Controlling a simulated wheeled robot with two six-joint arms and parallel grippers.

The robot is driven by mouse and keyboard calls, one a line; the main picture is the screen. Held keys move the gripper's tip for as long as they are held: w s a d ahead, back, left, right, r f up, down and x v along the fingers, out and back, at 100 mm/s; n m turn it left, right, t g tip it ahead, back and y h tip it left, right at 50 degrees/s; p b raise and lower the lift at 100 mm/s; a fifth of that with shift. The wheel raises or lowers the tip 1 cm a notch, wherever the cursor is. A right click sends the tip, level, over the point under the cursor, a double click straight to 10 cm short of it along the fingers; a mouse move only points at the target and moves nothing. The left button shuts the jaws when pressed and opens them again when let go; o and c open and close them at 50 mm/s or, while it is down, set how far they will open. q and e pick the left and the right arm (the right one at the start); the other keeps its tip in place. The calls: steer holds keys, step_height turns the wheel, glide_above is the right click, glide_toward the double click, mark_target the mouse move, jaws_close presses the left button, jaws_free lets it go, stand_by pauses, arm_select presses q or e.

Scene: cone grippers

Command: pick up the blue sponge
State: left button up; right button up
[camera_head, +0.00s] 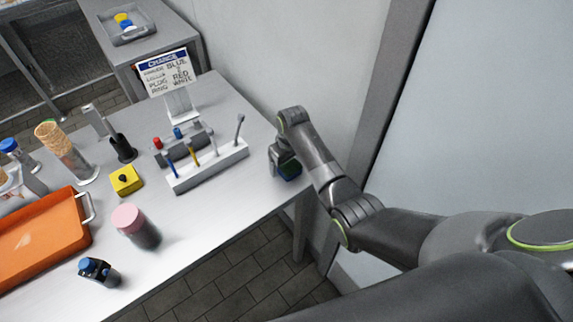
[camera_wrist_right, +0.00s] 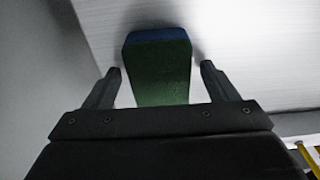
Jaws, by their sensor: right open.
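The sponge (camera_wrist_right: 160,70) is a block with a blue layer and a dark green layer. In the right wrist view it stands between the two open fingers of my right gripper (camera_wrist_right: 160,85), with a gap to each finger. In the head view the sponge (camera_head: 290,171) is at the right end of the table, partly hidden by my right gripper (camera_head: 283,162), which is right over it. My left gripper does not show.
The white table (camera_head: 225,105) holds a rack (camera_head: 208,166) with several tools just left of the sponge. A sign (camera_head: 167,75), a yellow box (camera_head: 126,180), a pink-lidded jar (camera_head: 135,226) and an orange tray (camera_head: 40,240) stand further left. A wall is close behind.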

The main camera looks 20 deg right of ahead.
steer(key=c, duration=1.1)
step_height(320, 180, up, 10)
steer(key=shift+b, duration=0.4)
steer(key=o, duration=0.3)
steer(key=shift+c, duration=1)
